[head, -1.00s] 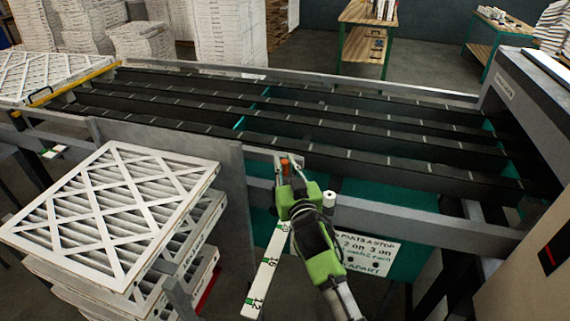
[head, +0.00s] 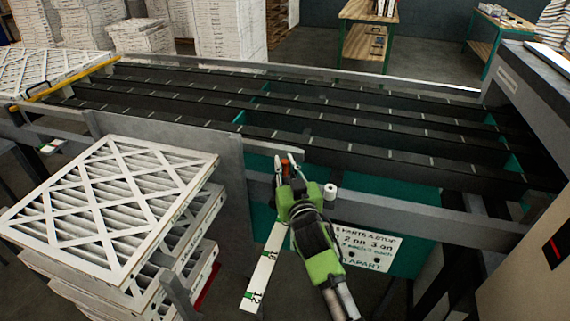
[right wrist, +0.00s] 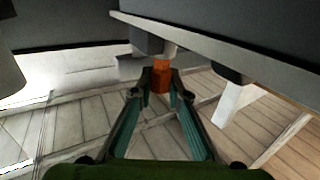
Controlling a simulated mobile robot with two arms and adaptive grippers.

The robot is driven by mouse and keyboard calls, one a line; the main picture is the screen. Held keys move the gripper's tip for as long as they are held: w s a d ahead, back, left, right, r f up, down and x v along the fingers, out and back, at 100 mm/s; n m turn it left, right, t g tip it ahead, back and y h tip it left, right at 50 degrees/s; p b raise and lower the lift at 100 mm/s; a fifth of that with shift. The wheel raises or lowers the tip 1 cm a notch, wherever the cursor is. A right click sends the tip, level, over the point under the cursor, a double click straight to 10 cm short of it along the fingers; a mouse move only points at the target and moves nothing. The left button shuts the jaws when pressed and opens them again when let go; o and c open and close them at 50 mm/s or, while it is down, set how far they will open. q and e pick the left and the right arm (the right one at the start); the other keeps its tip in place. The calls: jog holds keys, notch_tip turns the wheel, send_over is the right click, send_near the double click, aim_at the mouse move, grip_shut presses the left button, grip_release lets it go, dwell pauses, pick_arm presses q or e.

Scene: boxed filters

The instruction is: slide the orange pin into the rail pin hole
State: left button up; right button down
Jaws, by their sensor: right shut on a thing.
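The orange pin (right wrist: 161,74) stands roughly upright between the fingertips of my right gripper (right wrist: 161,84) in the right wrist view. The gripper is shut on it. The pin's top end is close under a grey block (right wrist: 146,40) on the underside of the rail (right wrist: 215,48). The pin hole itself is hidden, and I cannot tell whether the pin's tip is in it. In the head view my right gripper (head: 287,172) reaches up to a light bracket (head: 288,150) at the near rail, with a bit of the orange pin (head: 286,164) showing. My left gripper is not in view.
A stack of pleated filters (head: 110,210) stands close on the left. The conveyor (head: 330,120) with dark lanes lies behind the rail. A numbered strip (head: 262,275) and a white sign (head: 365,247) are near my right arm. A grey machine (head: 535,100) stands at the right.

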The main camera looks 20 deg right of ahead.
jog(key=c, duration=1.9)
grip_release()
jog(key=shift+s, duration=0.2)
jog(key=s, duration=0.7)
jog(key=s+a, duration=0.1)
jog(key=s, duration=0.3)
jog(key=shift+s, duration=0.35)
